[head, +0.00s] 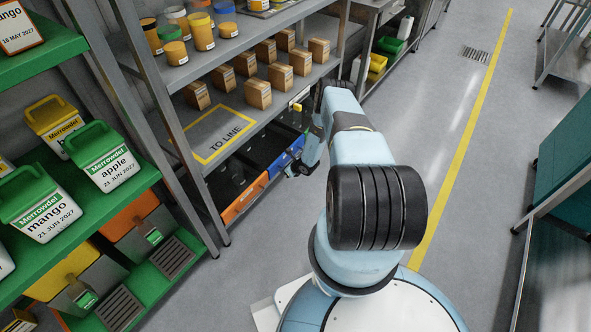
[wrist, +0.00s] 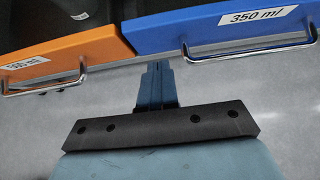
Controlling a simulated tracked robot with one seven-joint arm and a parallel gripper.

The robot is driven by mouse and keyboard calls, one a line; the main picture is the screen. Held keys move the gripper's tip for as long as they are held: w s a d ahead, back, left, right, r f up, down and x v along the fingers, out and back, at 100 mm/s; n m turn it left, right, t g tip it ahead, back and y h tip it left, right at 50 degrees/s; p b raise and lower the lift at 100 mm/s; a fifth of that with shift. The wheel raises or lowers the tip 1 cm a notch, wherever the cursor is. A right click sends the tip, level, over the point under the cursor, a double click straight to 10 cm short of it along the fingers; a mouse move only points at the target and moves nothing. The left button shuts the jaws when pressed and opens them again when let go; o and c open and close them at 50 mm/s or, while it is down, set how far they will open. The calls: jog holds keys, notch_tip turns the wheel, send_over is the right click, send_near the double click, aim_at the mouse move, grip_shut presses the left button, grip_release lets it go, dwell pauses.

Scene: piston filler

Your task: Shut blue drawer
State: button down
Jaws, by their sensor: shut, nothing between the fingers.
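The blue drawer (head: 285,160) is low in the grey shelf unit, beside an orange drawer (head: 243,199). A dark space shows behind its front in the head view; how far out it stands I cannot tell. In the wrist view the blue drawer front (wrist: 205,27) bears a "350 ml" label and a metal bar handle (wrist: 250,48). My gripper (wrist: 157,68) is shut and empty. It is near the lower edge of the blue front, left of its handle and close to the seam with the orange drawer. Contact is unclear. In the head view my arm partly hides it.
The orange drawer's handle (wrist: 45,88) sticks out at left in the wrist view. Above the drawers is a shelf with a "TO LINE" area (head: 220,135) and several cartons (head: 258,94). A green shelf rack (head: 150,175) stands at left. The floor (head: 440,100) at right is clear.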

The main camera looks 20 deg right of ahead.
jog(key=v, duration=0.9)
jog(key=shift+s+r, duration=0.2)
jog(key=shift+s, duration=0.15)
